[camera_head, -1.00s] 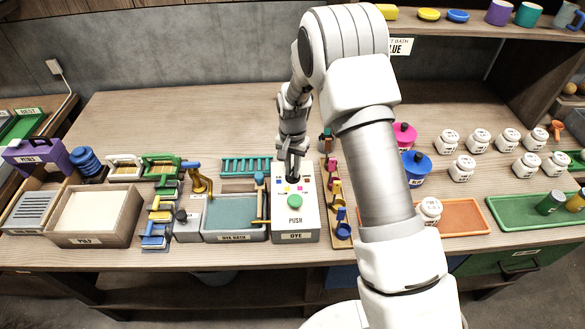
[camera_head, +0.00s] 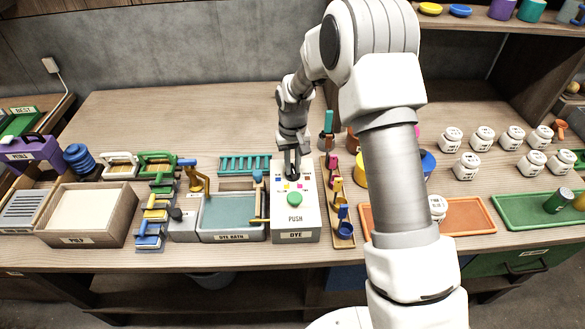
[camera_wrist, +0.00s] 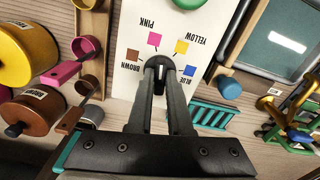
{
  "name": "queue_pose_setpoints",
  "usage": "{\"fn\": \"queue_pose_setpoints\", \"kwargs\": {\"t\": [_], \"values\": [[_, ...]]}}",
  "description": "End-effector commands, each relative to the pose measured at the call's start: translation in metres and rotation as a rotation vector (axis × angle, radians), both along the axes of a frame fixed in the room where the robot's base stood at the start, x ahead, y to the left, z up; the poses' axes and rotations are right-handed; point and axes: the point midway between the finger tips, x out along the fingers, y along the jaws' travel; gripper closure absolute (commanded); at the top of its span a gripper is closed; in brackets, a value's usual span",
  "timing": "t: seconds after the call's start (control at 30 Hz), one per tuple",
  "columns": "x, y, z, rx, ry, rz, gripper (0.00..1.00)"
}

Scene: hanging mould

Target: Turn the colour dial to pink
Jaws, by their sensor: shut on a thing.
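The white dye box (camera_head: 307,212) has a green push button (camera_head: 295,198) and a black colour dial at its far end. In the wrist view the dial (camera_wrist: 158,64) is ringed by pink (camera_wrist: 154,38), yellow (camera_wrist: 181,46), brown (camera_wrist: 133,56) and blue (camera_wrist: 189,70) patches. My gripper (camera_wrist: 158,74) is shut on the dial, with a finger on each side. In the head view my gripper (camera_head: 292,174) reaches down onto the box's far end and hides most of the dial. The fingers partly cover the dial, so I cannot tell its exact setting.
The dye bath (camera_head: 232,236) stands directly left of the box. A wooden rack of coloured ladles (camera_head: 343,238) stands close on the right. Yellow (camera_wrist: 22,52) and brown pots (camera_wrist: 32,112) are beyond it.

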Motion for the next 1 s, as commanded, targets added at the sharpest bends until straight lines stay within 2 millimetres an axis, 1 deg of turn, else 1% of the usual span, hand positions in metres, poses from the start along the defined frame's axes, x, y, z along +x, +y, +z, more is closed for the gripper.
{"fn": "queue_pose_setpoints", "kwargs": {"t": [0.2,0.4,0.63,1.0], "values": [[0.0010,-0.0005,0.0003,0.001,-0.003,0.136,1.00],[0.0010,-0.0005,0.0007,0.001,-0.003,0.213,1.00],[0.0010,-0.0003,0.0010,0.000,-0.002,0.248,1.00],[0.0010,-0.0003,0.0012,0.001,-0.003,0.250,1.00]]}}
